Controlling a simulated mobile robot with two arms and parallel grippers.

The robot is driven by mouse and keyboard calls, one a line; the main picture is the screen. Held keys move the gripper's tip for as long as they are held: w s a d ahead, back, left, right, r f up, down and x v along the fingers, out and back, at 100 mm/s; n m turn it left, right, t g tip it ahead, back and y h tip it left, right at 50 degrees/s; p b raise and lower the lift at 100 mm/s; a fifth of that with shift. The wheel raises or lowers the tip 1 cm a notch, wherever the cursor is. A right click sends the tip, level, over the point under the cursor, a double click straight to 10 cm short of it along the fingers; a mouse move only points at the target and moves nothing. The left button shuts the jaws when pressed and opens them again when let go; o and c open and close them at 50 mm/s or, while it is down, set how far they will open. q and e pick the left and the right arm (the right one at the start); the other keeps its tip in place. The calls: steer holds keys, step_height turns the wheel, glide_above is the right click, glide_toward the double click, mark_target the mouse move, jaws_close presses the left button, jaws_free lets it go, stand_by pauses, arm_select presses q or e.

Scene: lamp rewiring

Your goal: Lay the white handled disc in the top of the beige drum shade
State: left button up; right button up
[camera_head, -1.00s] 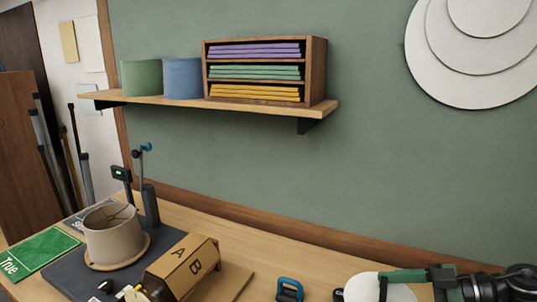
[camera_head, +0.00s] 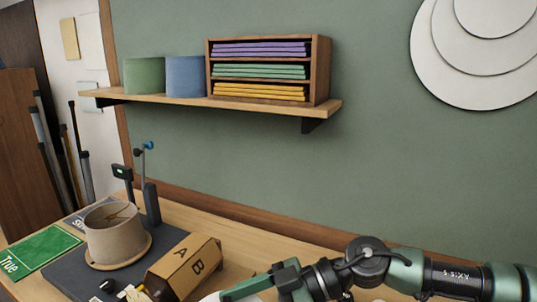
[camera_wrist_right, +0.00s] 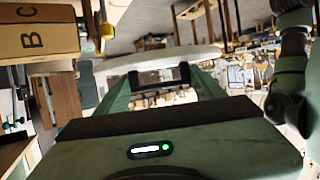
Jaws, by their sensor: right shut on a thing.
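The beige drum shade (camera_head: 114,238) stands upright on a round wooden base on a dark mat at lower left in the head view. Its top is open, with thin wire spokes inside. My right gripper (camera_head: 232,292) is low in the head view, to the right of the shade and apart from it. It is shut on the white handled disc (camera_head: 213,297), of which only a sliver shows at the bottom edge. In the right wrist view the disc (camera_wrist_right: 207,55) is seen nearly edge-on, with its dark handle (camera_wrist_right: 150,78) between the fingers. My left gripper is not in view.
A cardboard box (camera_head: 188,266) marked A and B lies between the shade and my right gripper. A post (camera_head: 151,203) with a small display rises behind the shade. A green card (camera_head: 38,254) lies left of it. The wall shelf (camera_head: 230,104) is above.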

steer(key=shift+n+g, duration=0.6)
steer(key=shift+g, duration=0.1)
steer(key=s+a, duration=0.1)
steer(key=s+a+r, duration=0.2)
steer(key=a, duration=0.1)
steer(key=w+r+t, duration=0.1)
steer(key=w+r+m+t, duration=0.1)
steer(key=r, duration=0.1)
steer(key=shift+w+a+m, duration=0.15)
steer(key=shift+a+m, duration=0.15)
steer(key=shift+a, duration=0.1)
steer(key=w+d+r+m+t+h, duration=0.5)
steer(key=w+d+r+m+t, duration=0.3)
steer(key=w+d+m+t, duration=0.4)
steer(key=s+d+f+m+t+h, duration=0.1)
steer(key=d+f+m+h, duration=0.2)
steer(key=d, duration=0.5)
steer(key=s+d+f+m+t+h, duration=0.2)
steer(key=d+f+m+h, duration=0.2)
steer(key=d, duration=0.5)
step_height(320, 180, down, 2)
steer(key=shift+t+h, duration=0.3)
steer(key=shift+h, duration=0.6)
